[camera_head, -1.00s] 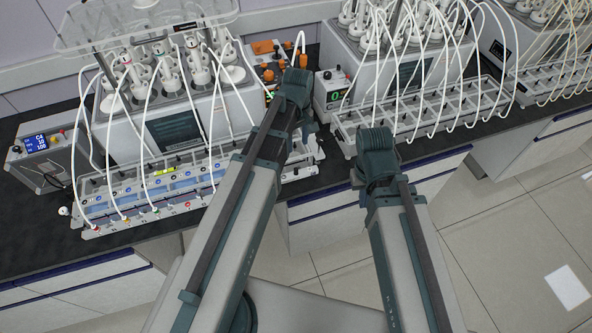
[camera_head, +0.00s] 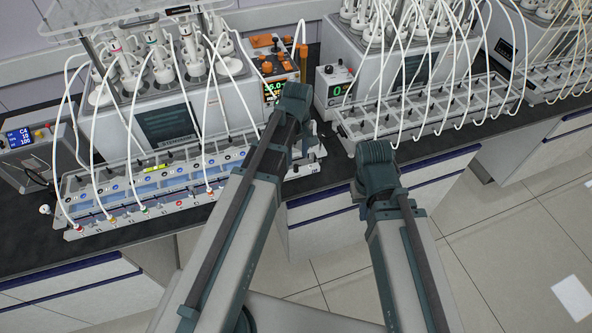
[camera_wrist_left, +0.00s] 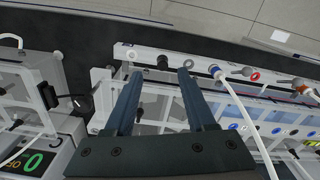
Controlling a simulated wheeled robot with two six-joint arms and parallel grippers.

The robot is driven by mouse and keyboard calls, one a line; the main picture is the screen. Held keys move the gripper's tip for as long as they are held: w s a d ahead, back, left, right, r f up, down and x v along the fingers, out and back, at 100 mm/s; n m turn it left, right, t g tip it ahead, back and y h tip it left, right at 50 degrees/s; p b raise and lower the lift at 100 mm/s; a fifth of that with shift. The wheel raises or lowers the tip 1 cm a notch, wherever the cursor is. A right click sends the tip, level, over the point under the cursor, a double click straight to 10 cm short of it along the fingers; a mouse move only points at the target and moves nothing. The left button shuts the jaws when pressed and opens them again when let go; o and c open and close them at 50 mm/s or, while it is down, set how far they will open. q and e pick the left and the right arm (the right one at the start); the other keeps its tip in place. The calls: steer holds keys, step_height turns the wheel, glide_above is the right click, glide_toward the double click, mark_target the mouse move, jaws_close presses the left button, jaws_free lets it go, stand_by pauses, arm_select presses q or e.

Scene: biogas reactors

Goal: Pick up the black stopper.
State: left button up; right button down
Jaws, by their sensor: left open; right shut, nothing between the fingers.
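In the left wrist view the black stopper (camera_wrist_left: 163,62) stands on the white front rail of the rack. My left gripper (camera_wrist_left: 159,73) is open, with its two dark fingers apart and nothing between them. The stopper shows just beyond the fingertips, between their lines and nearer the right finger. I cannot tell how far the tips are from it in depth. In the head view my left arm hides the left gripper, and I cannot make out the stopper. My right gripper is not visible in either view.
The white tube rack (camera_head: 130,205) with coloured ports stands along the bench edge. White hoses curve over it from the reactor tank (camera_head: 165,122); one hose (camera_wrist_left: 240,115) rises right of my fingers. A second rack (camera_head: 365,128) stands to the right. Open floor (camera_head: 480,250) lies in front.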

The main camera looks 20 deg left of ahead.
mark_target(296, 165)
arm_select(q)
step_height(296, 165, down, 5)
steer(key=b, duration=0.4)
steer(key=shift+s+a, duration=0.1)
steer(key=shift+s, duration=0.05)
steer(key=shift+r, duration=0.1)
jaws_close()
